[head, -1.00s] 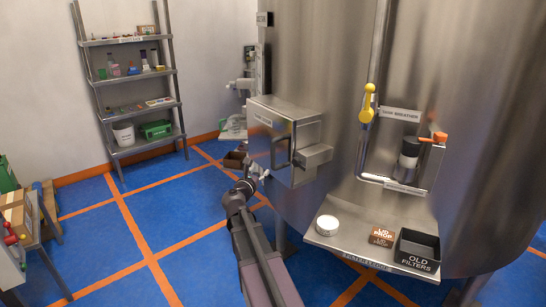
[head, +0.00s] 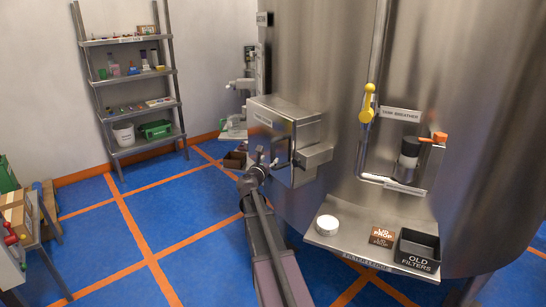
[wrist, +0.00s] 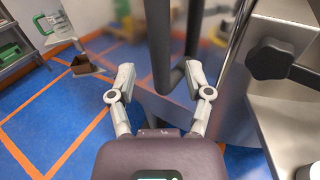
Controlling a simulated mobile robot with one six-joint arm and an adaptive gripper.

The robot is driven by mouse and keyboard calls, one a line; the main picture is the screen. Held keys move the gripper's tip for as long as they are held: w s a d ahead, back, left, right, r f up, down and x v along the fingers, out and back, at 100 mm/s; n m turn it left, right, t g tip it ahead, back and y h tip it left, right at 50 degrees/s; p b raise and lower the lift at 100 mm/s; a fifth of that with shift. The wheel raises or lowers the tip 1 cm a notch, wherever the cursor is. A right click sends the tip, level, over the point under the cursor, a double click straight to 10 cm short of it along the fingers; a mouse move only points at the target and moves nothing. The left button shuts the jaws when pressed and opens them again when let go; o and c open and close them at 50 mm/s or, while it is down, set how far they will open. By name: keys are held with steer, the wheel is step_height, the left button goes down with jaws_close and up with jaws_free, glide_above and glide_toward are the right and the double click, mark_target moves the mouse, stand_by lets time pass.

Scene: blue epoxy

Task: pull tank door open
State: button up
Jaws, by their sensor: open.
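The tank door (head: 262,137) is the flat metal front of a box on the side of the big steel tank (head: 345,80). It looks closed. A dark U-shaped handle (wrist: 161,45) stands out from it in the wrist view. In the head view my gripper (head: 268,160) is at the door's front and hides most of the handle. In the wrist view my gripper (wrist: 160,80) is open, with the handle's lower bend between its fingers. The right fingertip is close to the handle; I cannot tell whether it touches.
A dark knob (wrist: 268,60) and a metal block lie right of the fingers. A ledge (head: 330,242) with a white round lid, a sign and a dark bin (head: 418,248) juts from the tank. A shelf (head: 130,85) stands back left. The blue floor to the left is mostly clear.

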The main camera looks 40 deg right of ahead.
mark_target(272, 157)
steer(key=shift+x, duration=2.25)
jaws_close()
